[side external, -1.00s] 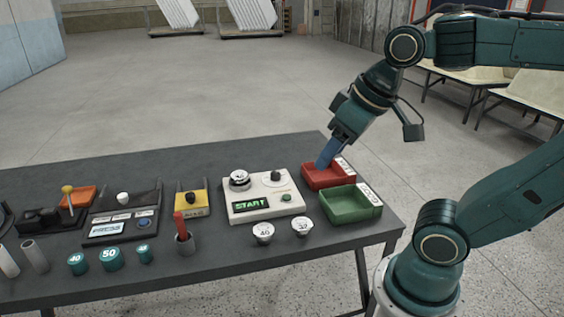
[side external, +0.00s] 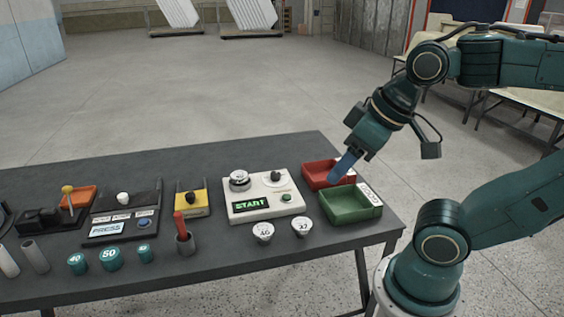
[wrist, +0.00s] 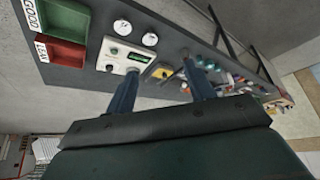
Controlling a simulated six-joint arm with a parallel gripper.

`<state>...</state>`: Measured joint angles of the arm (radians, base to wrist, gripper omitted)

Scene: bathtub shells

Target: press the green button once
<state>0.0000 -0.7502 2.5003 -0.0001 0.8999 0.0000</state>
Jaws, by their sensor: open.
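The white box (side external: 262,194) stands on the dark table and has a lit display (side external: 250,204) reading START. A small green button (side external: 286,198) is on its front right, right of the display. My gripper (side external: 342,170) is in the air over the trays, right of the box and apart from the button. In the wrist view my gripper (wrist: 160,100) shows its two blue fingers spread wide with nothing between them.
A red tray (side external: 308,178) and a green tray (side external: 377,210) lie right of the box.

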